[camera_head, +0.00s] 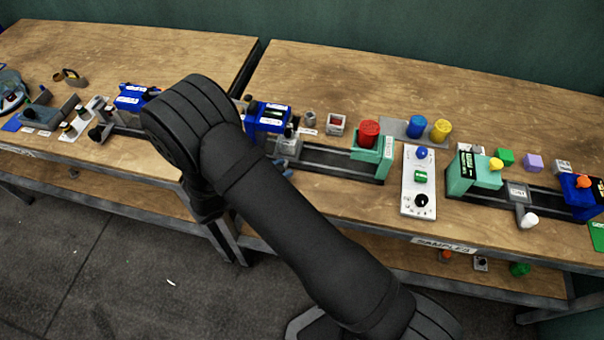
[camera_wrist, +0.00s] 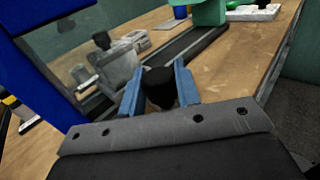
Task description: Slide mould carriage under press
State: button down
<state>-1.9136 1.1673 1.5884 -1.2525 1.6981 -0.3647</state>
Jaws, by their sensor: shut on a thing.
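My gripper (camera_wrist: 158,78) has its two blue fingers shut around a black knob (camera_wrist: 160,90) in the wrist view. The knob appears to be the front handle of the grey mould carriage (camera_wrist: 118,68). The carriage sits on a dark rail (camera_wrist: 190,48), close beside the blue press (camera_wrist: 45,65). In the head view the carriage (camera_head: 288,147) shows at the left end of the rail (camera_head: 325,162), by the blue press (camera_head: 268,117). The teal press (camera_head: 372,157) stands at the rail's other end. My arm hides most of the gripper in the head view.
A white control panel (camera_head: 419,185) with blue, green and black knobs stands right of the teal press. Another rail with teal and blue presses is at right. The rail's middle is clear.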

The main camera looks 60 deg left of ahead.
jog(key=shift+s+a, duration=1.25)
jog(key=c, duration=1.1)
grip_release()
jog(key=shift+s, duration=0.1)
jog(key=s, duration=1.7)
jog(key=shift+s, duration=0.15)
jog(key=w, duration=1.7)
jog(key=shift+w, duration=0.3)
